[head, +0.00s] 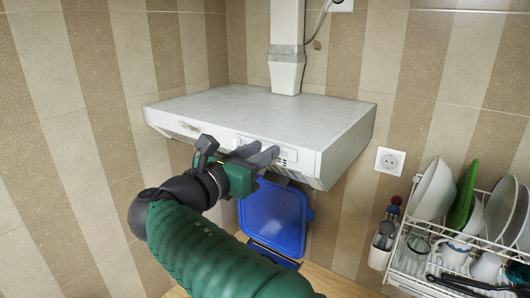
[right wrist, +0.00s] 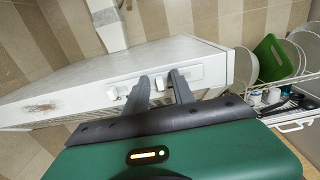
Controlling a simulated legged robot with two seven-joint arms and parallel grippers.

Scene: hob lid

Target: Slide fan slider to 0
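The white range hood (head: 270,112) hangs on the tiled wall, with a control strip on its front edge. In the right wrist view the strip (right wrist: 208,74) shows a small white knob (right wrist: 111,93) left of my fingers, and another white knob (right wrist: 161,83) appears between them. I cannot read any slider marks. My right gripper (head: 265,155) is at the hood's front, its two dark fingers apart and pointing at the strip. In the right wrist view its fingertips (right wrist: 160,74) overlap the strip; contact is unclear. The fingers hide part of the strip. My left gripper is not in view.
A blue lid-like panel (head: 272,215) stands below the hood. A wall socket (head: 390,161) is right of the hood. A dish rack (head: 455,272) with plates and a green board (head: 462,195) stands at the right. The duct (head: 286,50) rises above the hood.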

